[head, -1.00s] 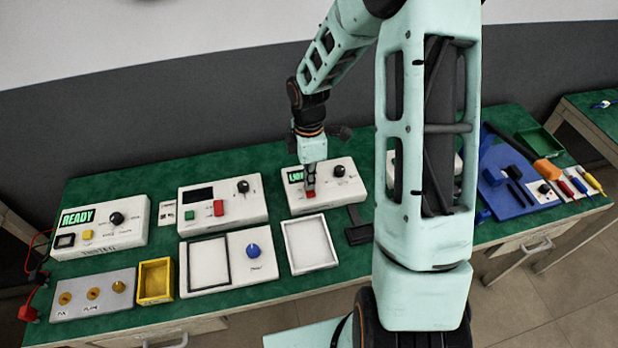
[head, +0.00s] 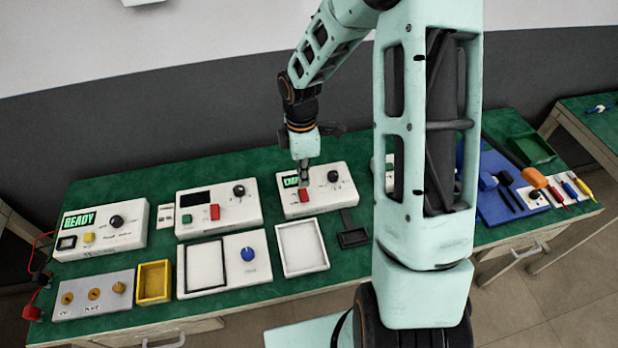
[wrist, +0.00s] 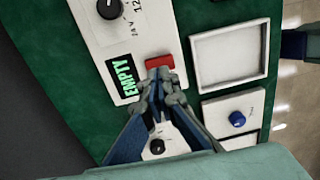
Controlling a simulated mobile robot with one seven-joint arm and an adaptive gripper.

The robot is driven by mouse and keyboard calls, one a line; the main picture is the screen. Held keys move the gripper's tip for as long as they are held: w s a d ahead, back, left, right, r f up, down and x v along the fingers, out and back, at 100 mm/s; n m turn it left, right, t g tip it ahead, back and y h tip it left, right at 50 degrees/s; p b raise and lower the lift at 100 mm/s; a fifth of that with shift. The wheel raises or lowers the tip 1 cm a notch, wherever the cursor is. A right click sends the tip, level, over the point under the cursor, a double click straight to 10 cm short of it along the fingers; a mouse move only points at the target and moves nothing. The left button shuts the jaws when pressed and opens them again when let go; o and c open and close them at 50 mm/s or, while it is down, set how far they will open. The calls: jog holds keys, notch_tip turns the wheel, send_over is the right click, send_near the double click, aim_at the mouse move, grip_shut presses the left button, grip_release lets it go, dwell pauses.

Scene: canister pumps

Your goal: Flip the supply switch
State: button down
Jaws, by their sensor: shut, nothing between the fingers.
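The red switch (head: 304,196) sits on the front of the third white box (head: 328,188), next to its green-lit display (head: 290,182) and a black knob. In the wrist view the display reads EMPTY (wrist: 123,79), and the red switch (wrist: 159,61) lies just beyond my fingertips. My gripper (head: 304,187) is shut and empty, pointing down at the box right by the red switch. It also shows in the wrist view (wrist: 163,78), where its tips are at or very near the switch's edge. I cannot tell whether they touch. No supply label is readable.
A white tray (head: 279,239) and a small black tray (head: 353,246) lie in front of the box. A second box (head: 221,222) with a red and a green button, and a READY box (head: 130,242), stand left. Blue, orange and green items lie right.

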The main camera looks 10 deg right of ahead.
aim_at(302, 189)
notch_tip(302, 189, up, 10)
jog(key=w, duration=0.1)
jog(key=shift+w+b, duration=0.15)
jog(key=shift+b, duration=0.25)
